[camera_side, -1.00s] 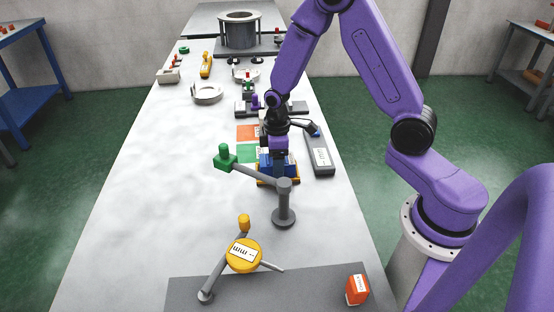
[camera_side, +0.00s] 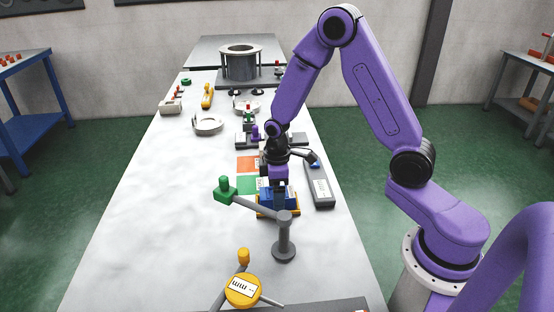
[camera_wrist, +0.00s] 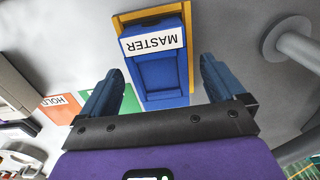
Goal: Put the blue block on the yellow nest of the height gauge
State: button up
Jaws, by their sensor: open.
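The blue block (camera_wrist: 155,75), with a white MASTER label, sits within a yellow-edged holder (camera_wrist: 190,45) in the wrist view. In the side view the blue block (camera_side: 266,197) and the yellow holder (camera_side: 263,213) are partly hidden by my gripper. My gripper (camera_wrist: 162,66) is open, its two dark blue fingers on either side of the block in the picture, with gaps visible. In the side view my gripper (camera_side: 279,183) points down over the block; its height above it is unclear. A yellow dial gauge (camera_side: 242,291) marked mm stands at the front; I cannot tell whether it belongs to the height gauge.
A grey post (camera_side: 284,238) with an arm bearing a green piece (camera_side: 224,190) stands close in front of my gripper. Orange (camera_side: 248,164) and green (camera_side: 246,185) patches lie to its left. A grey labelled unit (camera_side: 320,188) is to the right.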

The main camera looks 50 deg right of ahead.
notch_tip(320, 180, up, 16)
dwell(0.5)
jog(key=shift+s+a, duration=0.1)
jog(key=s+a+n, duration=0.1)
jog(key=s+a, duration=0.1)
jog(key=s, duration=1.1)
jog(key=s+a+n, duration=0.2)
jog(key=s+a, duration=0.1)
jog(key=s, duration=1)
jog(key=shift+f+n, duration=0.25)
jog(key=shift+n, duration=0.05)
